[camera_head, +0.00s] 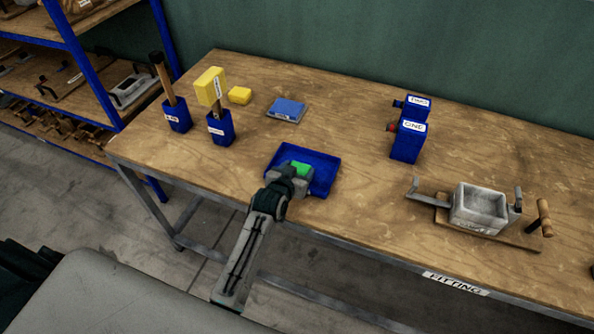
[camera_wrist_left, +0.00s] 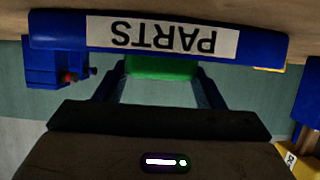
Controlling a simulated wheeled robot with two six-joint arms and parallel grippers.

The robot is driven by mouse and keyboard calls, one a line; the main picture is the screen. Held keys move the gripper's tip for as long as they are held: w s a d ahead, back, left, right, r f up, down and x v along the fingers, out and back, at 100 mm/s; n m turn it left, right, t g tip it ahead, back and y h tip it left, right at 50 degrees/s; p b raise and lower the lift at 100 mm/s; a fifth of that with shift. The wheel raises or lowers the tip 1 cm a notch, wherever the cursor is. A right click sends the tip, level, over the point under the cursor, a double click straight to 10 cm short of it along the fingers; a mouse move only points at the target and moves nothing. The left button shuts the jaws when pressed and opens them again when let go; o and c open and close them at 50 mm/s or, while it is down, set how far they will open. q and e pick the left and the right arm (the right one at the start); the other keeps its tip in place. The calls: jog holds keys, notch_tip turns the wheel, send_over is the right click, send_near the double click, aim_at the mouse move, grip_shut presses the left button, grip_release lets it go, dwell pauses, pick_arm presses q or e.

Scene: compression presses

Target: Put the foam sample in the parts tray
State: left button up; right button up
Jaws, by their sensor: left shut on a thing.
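The foam sample, seen as a green block (camera_head: 301,168), is between the fingers of my left gripper (camera_head: 297,173). The blue parts tray (camera_head: 325,172) lies on the bench near its front edge, and the block is over the tray's area. In the left wrist view, which looks upside down, the tray's wall (camera_wrist_left: 262,46) carries a PARTS label. The green block (camera_wrist_left: 160,68) shows past that wall, its lower part hidden by it. My left gripper is shut on the block. I cannot tell whether the block touches the tray floor. My right gripper is not in view.
Blue boxes ONE (camera_head: 407,142) and TWO (camera_head: 418,106) stand to the right, with a grey press mould (camera_head: 480,208) beyond. Bare bench lies between.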

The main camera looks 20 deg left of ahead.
pick_arm(q)
jog(key=o, duration=0.7)
jog(key=shift+s, duration=0.1)
jog(key=shift+o, duration=1.4)
jog(key=shift+s+r, duration=0.15)
jog(key=shift+d, duration=0.1)
jog(key=shift+s, duration=0.45)
jog(key=b+v, duration=0.2)
jog(key=v, duration=0.8)
jog(key=shift+r, duration=0.15)
jog(key=shift+s+r, duration=0.25)
jog(key=shift+s, duration=0.15)
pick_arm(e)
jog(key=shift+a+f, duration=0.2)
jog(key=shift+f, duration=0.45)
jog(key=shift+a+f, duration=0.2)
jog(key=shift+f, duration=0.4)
